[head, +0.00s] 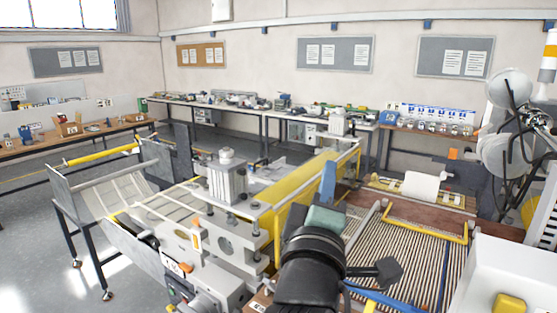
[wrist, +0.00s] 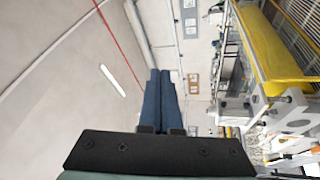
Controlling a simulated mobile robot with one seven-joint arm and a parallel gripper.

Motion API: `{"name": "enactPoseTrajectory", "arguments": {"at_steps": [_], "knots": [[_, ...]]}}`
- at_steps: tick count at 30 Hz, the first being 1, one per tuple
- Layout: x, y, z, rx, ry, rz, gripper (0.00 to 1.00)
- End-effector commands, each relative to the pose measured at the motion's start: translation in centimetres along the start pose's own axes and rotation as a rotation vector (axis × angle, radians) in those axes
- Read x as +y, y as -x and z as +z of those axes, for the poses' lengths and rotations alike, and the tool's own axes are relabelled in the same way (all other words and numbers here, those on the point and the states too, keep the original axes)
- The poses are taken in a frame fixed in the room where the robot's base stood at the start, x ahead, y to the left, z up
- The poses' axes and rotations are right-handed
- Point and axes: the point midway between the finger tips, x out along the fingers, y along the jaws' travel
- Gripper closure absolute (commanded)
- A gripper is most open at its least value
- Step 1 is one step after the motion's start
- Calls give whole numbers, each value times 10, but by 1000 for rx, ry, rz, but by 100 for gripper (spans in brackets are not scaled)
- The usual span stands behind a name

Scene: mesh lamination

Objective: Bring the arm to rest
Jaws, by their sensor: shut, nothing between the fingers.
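My gripper (head: 328,167) shows in the head view at the lower centre, with blue fingers pointing up from a green body at the end of my dark arm. In the wrist view my gripper (wrist: 160,74) has its two blue fingers side by side, closed together with nothing between them. The fingers point at open air with the wall behind. In the head view the fingers overlap the yellow guard in the picture; the gap in depth cannot be told.
The laminating machine has a yellow guard (head: 300,205) and a grey cylinder (head: 227,182). A ribbed conveyor bed (head: 410,255) with a yellow bar (head: 425,223) lies to the right. A white box (head: 505,270) stands front right. Benches line the back wall; open floor (head: 40,240) lies left.

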Motion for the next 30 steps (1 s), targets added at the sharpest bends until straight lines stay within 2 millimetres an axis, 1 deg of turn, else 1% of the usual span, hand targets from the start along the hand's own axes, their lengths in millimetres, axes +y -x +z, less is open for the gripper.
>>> {"name": "enactPoseTrajectory", "arguments": {"at_steps": [1, 2, 3, 5, 6, 8, 9, 12, 15, 18, 30], "knots": [[20, 14, -12, 50, -168, 56, 100], [34, 21, -18, 81, -271, 82, 100], [52, 33, -26, 127, -407, 114, 100], [78, 52, -38, 205, -606, 153, 100], [94, 65, -44, 259, -732, 171, 100], [116, 86, -52, 342, -907, 190, 100], [129, 99, -56, 395, -1010, 197, 100], [154, 128, -63, 510, -1214, 197, 100], [169, 147, -67, 586, -1341, 188, 100], [176, 155, -68, 623, -1400, 180, 100], [177, 156, -68, 625, -1403, 179, 100]]}}
